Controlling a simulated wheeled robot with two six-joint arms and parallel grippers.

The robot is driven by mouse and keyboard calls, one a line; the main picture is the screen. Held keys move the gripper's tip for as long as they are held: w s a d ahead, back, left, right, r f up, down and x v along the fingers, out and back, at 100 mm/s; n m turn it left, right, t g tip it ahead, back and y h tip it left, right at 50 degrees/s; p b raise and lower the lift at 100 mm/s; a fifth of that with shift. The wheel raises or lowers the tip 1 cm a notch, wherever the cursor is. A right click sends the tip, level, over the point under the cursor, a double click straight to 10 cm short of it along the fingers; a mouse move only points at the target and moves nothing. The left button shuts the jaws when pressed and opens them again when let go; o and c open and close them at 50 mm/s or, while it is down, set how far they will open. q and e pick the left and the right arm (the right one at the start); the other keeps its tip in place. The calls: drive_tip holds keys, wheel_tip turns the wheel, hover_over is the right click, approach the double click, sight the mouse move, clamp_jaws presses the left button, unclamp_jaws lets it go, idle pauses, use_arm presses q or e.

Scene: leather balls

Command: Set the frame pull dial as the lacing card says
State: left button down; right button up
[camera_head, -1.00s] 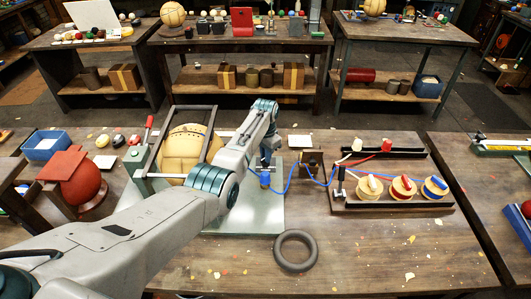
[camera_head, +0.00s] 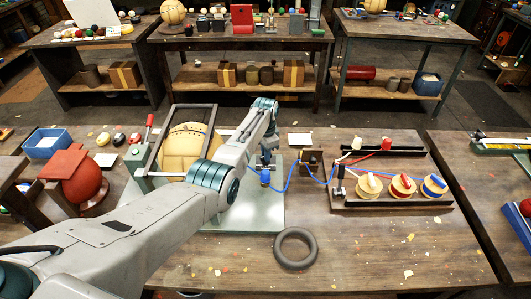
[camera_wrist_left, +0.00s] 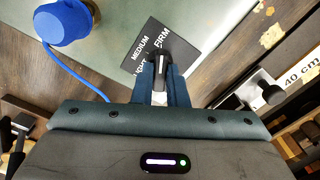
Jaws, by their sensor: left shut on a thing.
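In the left wrist view my left gripper (camera_wrist_left: 160,84) is shut on a narrow dark piece with a white line, which looks like the dial's pointer (camera_wrist_left: 159,60). Beside it lies a black dial plate (camera_wrist_left: 142,45) with white words; "MEDIUM" and "FIRM" can be read, and another word is partly covered. In the head view the left gripper (camera_head: 268,158) is over the right part of the pale green base plate (camera_head: 250,219); the dial cannot be made out there. A small white card (camera_head: 299,140) stands behind the base, its writing too small to read. The right gripper does not show.
A stitched tan ball (camera_head: 190,148) sits in a dark frame left of my arm. A rack with several spools (camera_head: 402,184) stands right, and a dark ring (camera_head: 295,248) lies in front.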

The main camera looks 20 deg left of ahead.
use_arm(q)
drive_tip(key=c, duration=1.4)
unclamp_jaws()
drive_tip(key=shift+d+f, duration=0.1)
drive_tip(key=shift+c, duration=0.2)
drive_tip(key=shift+w+r, duration=0.1)
drive_tip(key=shift+r, duration=0.5)
wheel_tip(320, 180, up, 10)
drive_tip(key=b, duration=0.2)
drive_tip(key=shift+f, duration=0.2)
drive_tip(key=shift+f, duration=0.1)
